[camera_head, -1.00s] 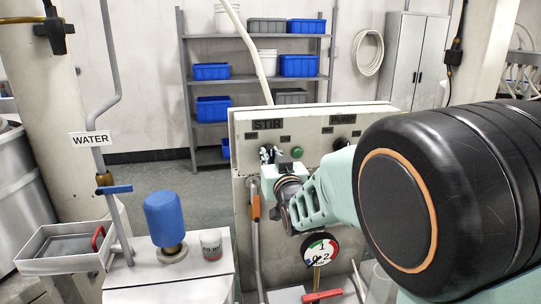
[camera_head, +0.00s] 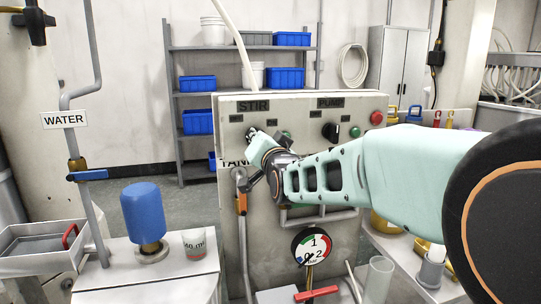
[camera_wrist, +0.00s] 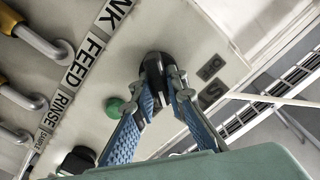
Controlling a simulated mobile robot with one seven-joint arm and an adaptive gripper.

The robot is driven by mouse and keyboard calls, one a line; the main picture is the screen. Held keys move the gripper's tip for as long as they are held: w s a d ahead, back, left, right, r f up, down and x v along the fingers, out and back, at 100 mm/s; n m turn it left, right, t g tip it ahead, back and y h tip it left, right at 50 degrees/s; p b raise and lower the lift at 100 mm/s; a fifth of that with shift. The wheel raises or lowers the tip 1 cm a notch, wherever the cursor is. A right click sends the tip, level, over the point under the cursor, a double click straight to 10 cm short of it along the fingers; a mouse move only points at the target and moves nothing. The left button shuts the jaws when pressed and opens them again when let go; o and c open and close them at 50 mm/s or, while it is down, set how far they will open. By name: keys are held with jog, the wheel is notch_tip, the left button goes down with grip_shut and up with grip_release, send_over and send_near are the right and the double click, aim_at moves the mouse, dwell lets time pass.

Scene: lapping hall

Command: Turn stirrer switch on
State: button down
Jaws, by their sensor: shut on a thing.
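The stirrer switch is a black knob (camera_wrist: 153,72) below the STIR label (camera_head: 253,106) on the upright panel (camera_head: 300,104). In the wrist view it sits between the blue-padded fingers of my gripper (camera_wrist: 163,90), which is shut on it. In the head view my gripper (camera_head: 254,136) is against the panel just under the STIR label and largely hides the knob. The knob's exact setting is hard to read. The green stir button (camera_wrist: 114,107) is beside the fingers in the wrist view.
The black pump switch (camera_head: 330,131) and a red button (camera_head: 376,117) are right of my gripper. An orange-handled valve (camera_head: 241,204) and a pressure gauge (camera_head: 312,248) are below. Pipes with yellow handles (camera_wrist: 18,20) show in the wrist view.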

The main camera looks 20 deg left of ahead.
aim_at(258, 99)
jog(key=m+b, duration=0.2)
jog(key=b, duration=0.1)
jog(key=m+b, duration=0.2)
jog(key=shift+d+f, duration=0.1)
jog(key=shift+f, duration=0.15)
jog(key=shift+m, duration=0.4)
jog(key=shift+r+m+b, duration=0.15)
jog(key=shift+m+b, duration=0.15)
jog(key=shift+b, duration=0.1)
jog(key=c, duration=1.9)
grip_release()
jog(key=shift+c, duration=0.2)
notch_tip(258, 99, up, 8)
jog(key=shift+s+f, duration=0.1)
jog(key=shift+f, duration=0.05)
jog(key=shift+r, duration=1.15)
